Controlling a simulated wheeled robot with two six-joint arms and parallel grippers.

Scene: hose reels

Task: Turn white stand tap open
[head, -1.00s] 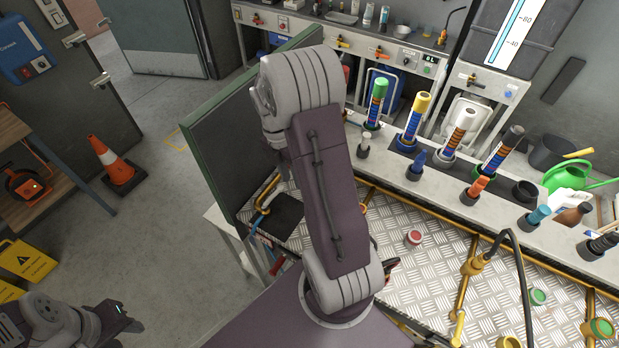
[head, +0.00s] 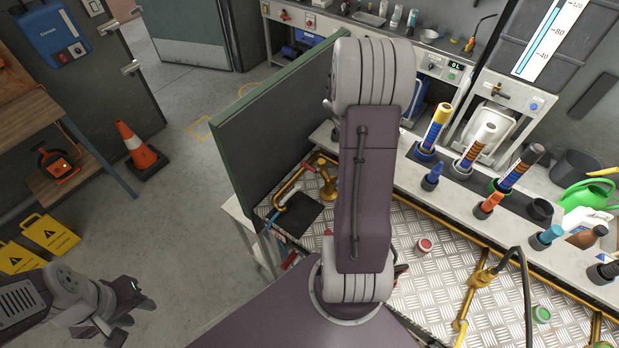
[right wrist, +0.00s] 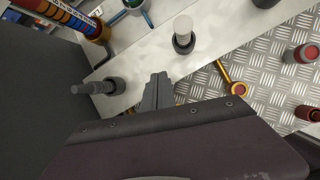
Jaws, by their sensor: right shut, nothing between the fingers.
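In the right wrist view a small white-topped fitting (right wrist: 183,28) stands in a dark collar on the pale ledge; I cannot tell for sure that it is the white stand tap. My right gripper (right wrist: 158,80) is shut and empty, below and left of that fitting and apart from it in the picture. In the head view my right arm hides the right gripper and the ledge behind it. My left gripper (head: 127,311) is open and empty at lower left, over the floor.
A grey fitting (right wrist: 97,87) stands left of my right gripper. Yellow-topped (head: 437,118) and dark-topped (head: 524,162) rods line the ledge. Brass pipes (head: 482,278) and a red cap (head: 425,246) are on the tread plate.

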